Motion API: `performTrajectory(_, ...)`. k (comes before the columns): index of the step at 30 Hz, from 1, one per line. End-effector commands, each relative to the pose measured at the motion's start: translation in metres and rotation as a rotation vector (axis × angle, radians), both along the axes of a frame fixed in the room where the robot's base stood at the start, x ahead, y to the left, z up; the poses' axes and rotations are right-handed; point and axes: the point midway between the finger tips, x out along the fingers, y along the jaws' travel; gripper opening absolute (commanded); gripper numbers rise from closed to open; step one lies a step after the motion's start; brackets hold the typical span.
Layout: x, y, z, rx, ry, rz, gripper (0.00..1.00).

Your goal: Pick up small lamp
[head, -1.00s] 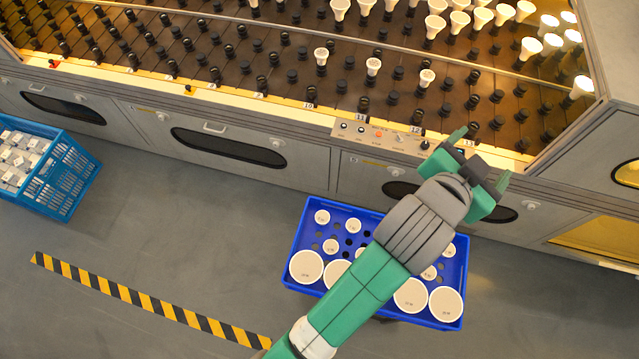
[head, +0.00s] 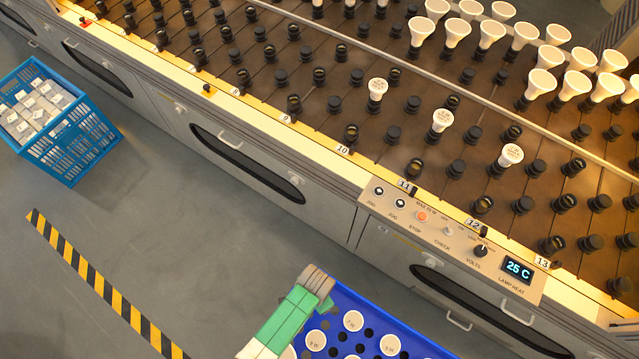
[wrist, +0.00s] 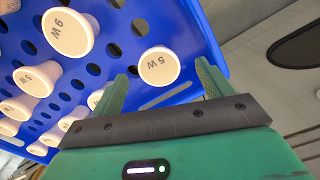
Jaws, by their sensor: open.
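In the wrist view, my gripper (wrist: 162,84) is open, with its two green fingers apart. A small round lamp marked 5 W (wrist: 159,65) shows between the fingertips; I cannot tell how far ahead of them it is. Another 5 W lamp (wrist: 38,78) and a larger 9 W lamp (wrist: 70,34) are to the left. They sit in a blue perforated tray (wrist: 214,40). In the head view, the blue tray (head: 342,289) is at the bottom, partly cut off, with small lamps (head: 352,321) in it. My arm covers its left end and hides the fingers there.
A rack bench with rows of black sockets (head: 394,133) runs diagonally, with several white lamps (head: 442,120) standing in it. Its control panel (head: 450,240) reads 25 C. A blue crate (head: 68,150) of small boxes stands at left. The floor left of the tray is clear around a striped strip (head: 100,290).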

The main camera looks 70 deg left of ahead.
Motion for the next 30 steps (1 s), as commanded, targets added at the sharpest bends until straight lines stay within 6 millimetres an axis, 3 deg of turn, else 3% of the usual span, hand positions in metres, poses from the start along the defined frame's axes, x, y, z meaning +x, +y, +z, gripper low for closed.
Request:
performTrajectory(1, 0.000, 0.000, -0.010, 0.000, 0.000, 0.001, 0.79)
performTrajectory(5, 0.001, 0.000, -0.015, 0.001, -0.002, 0.000, 0.79)
performTrajectory(13, 0.004, -0.003, -0.060, 0.001, -0.002, 0.000, 0.79)
performTrajectory(21, 0.004, -0.003, -0.063, 0.003, -0.005, 0.000, 0.79)
performTrajectory(22, 0.004, -0.003, -0.063, 0.003, -0.004, 0.000, 0.77)
performTrajectory(29, 0.004, -0.003, -0.063, 0.003, -0.004, 0.000, 0.32)
performTrajectory(30, 0.004, -0.003, -0.063, 0.003, -0.004, 0.000, 0.30)
